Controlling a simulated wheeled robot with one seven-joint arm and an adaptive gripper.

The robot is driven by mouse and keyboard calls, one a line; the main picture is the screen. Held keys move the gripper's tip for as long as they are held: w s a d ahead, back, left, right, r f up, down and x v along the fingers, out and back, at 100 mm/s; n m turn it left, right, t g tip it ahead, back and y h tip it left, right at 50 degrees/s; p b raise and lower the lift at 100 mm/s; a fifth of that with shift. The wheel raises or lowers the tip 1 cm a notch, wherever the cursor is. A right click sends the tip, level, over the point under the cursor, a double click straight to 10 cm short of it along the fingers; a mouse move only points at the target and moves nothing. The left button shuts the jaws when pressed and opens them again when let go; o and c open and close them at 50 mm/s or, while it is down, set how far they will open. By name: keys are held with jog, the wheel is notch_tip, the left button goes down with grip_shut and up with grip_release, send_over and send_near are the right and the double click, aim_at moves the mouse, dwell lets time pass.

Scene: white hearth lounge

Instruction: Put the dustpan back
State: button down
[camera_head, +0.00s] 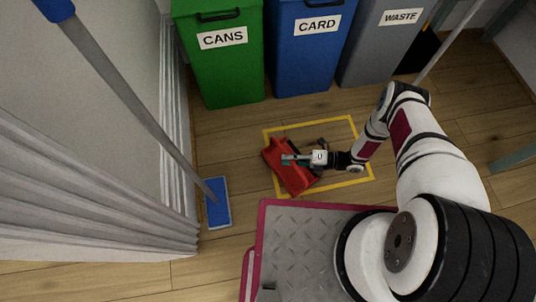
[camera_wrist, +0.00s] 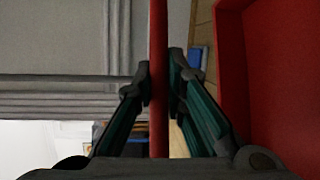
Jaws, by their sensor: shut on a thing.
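The red dustpan (camera_head: 287,165) is over the yellow-outlined rectangle (camera_head: 360,152) on the wooden floor, in the head view. My gripper (camera_head: 291,158) reaches in from the right and is shut on the dustpan. In the wrist view, my gripper's two dark fingers (camera_wrist: 160,85) press on both sides of a thin red wall of the dustpan (camera_wrist: 158,30). More of the dustpan's red body (camera_wrist: 285,85) fills the right of the wrist view. I cannot tell whether the dustpan touches the floor or is held just above it.
A green CANS bin (camera_head: 222,70), a blue CARD bin (camera_head: 305,60) and a grey WASTE bin (camera_head: 375,50) stand behind the rectangle. A blue flat mop (camera_head: 218,203) with a long handle leans at the left beside grey panelling. Bare floor lies between.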

jog(key=w+a, duration=0.1)
jog(key=a, duration=0.1)
jog(key=w+a+b, duration=0.1)
jog(key=a, duration=0.2)
jog(key=w+a+b, duration=0.1)
jog(key=a, duration=0.2)
jog(key=shift+a+f, duration=0.1)
jog(key=shift+f, duration=0.3)
jog(key=shift+w+f+b, duration=0.1)
jog(key=shift+f+b, duration=1.1)
jog(key=shift+f, duration=0.7)
jog(key=c, duration=1.6)
grip_release()
jog(key=shift+c, duration=0.2)
jog(key=d, duration=0.4)
jog(key=d+r+p, duration=0.1)
jog(key=d, duration=0.3)
jog(key=d+r+p, duration=0.1)
jog(key=d, duration=0.3)
jog(key=shift+s, duration=0.2)
